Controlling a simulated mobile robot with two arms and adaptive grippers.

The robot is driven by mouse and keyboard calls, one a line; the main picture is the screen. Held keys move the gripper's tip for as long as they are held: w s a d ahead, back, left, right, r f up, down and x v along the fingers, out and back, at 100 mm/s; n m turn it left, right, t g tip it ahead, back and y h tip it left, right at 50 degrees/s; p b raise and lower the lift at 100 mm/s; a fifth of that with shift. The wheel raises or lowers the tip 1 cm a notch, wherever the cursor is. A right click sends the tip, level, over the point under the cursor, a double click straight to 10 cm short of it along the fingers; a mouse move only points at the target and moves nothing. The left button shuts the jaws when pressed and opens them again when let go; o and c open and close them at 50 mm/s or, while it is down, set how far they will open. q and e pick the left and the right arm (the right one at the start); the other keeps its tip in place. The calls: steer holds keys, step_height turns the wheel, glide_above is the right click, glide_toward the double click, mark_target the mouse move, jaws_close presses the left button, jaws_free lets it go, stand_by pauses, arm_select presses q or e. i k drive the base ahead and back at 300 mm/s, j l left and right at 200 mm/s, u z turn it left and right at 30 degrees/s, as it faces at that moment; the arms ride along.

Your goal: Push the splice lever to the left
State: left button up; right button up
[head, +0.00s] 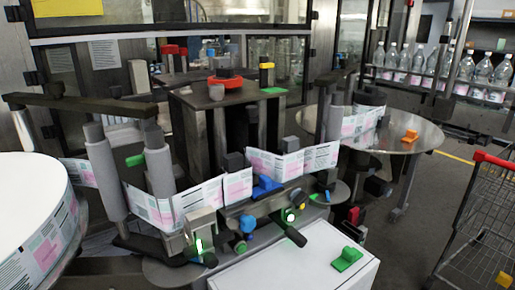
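The labeller stands in the middle of the head view, with a printed label web (160,208) running across its front from the reel at left. Several coloured handles sit on it, and I cannot tell for certain which is the splice lever. A blue handle (265,187) sits on a grey plate in front of the web, right of centre. I make out neither of my grippers in this view.
A large label reel (30,225) is at far left, and a round metal plate (405,137) is at right. A red-handled cart (485,215) is at right, with bottles (480,70) behind.

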mark_target(292, 233)
steer(key=i+l+u, duration=0.1)
steer(key=l, duration=0.4)
steer(key=i+l+u, duration=0.15)
steer(key=l, duration=0.35)
steer(key=i+l+u, duration=0.1)
steer(key=l, duration=0.45)
steer(key=i+l+u, duration=0.15)
steer(key=l, duration=0.35)
